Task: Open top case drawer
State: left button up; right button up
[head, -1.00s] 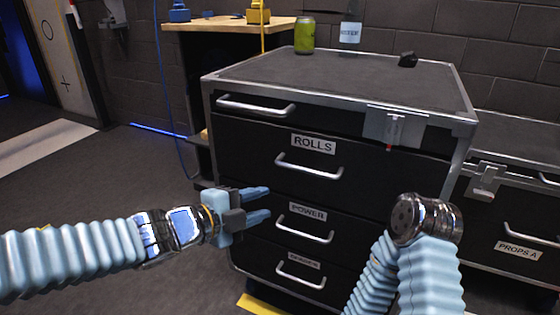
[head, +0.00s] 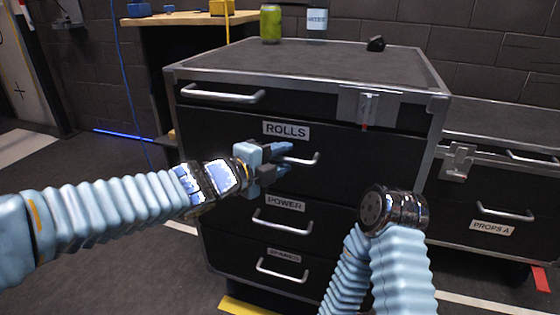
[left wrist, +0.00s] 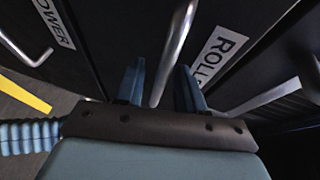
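A black case with metal edging (head: 300,62) stands in front of me, with several drawers under its top. The upper band has a silver handle (head: 223,96) at the left. The drawer below has a ROLLS label (head: 286,130) and a silver handle (head: 314,159); it looks closed. My left gripper (head: 288,156) is at this handle, covering its left part. In the left wrist view the handle (left wrist: 176,45) runs between the two blue fingers, with gaps on both sides. My right arm ends in a dark round wrist; no right fingers show.
A latch (head: 367,106) hangs at the case's upper right. A PROPS A case (head: 490,175) is at the right.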

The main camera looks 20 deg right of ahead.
pick_arm(q)
grip_shut()
dwell(0.5)
